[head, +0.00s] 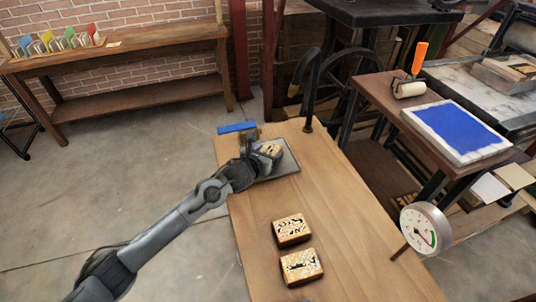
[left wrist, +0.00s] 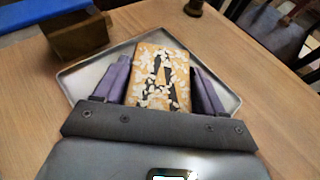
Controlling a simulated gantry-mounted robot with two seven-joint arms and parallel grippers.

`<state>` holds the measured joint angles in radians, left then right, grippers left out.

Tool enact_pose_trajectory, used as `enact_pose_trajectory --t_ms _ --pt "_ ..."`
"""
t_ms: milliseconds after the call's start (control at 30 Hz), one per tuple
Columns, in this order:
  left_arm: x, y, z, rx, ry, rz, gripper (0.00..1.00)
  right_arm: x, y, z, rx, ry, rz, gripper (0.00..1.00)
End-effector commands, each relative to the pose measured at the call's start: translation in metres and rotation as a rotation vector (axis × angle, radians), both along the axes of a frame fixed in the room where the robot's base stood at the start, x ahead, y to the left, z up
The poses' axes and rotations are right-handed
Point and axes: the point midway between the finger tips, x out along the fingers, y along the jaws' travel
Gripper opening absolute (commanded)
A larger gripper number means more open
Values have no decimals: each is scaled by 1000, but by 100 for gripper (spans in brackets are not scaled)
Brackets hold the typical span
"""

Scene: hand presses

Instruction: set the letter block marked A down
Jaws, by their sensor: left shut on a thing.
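My left gripper (head: 266,157) is shut on a letter block (left wrist: 160,77) over a shallow grey metal tray (head: 287,168). In the left wrist view the block is orange-tan with white flecks and a dark letter that looks like an A. It sits between the two purple-grey fingers, inside the outline of the tray (left wrist: 82,75). I cannot tell whether the block touches the tray floor. In the head view the gripper covers most of the block. My right gripper is not in view.
Two other letter blocks, one (head: 291,230) behind the other (head: 301,267), lie on the wooden table (head: 350,240). A round gauge (head: 425,228) is at the table's right edge. The table's middle is clear.

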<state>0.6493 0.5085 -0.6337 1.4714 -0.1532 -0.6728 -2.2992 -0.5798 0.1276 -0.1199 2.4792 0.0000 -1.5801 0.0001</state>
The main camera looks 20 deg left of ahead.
Motion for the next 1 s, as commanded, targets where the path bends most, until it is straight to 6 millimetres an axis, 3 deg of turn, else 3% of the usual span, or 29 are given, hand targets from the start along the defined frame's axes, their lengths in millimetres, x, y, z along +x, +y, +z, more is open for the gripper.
enact_pose_trajectory --t_ms 267,300,467,833,1000 --pt "0 0 -2 0 -1 0 36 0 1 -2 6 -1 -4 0" --pt "0 0 -3 0 0 0 71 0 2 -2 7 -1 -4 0" --pt "0 0 -2 -1 0 0 95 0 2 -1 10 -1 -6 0" --pt "0 0 3 -1 -1 0 95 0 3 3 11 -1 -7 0" --pt "-15 3 10 3 0 1 95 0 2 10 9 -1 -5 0"
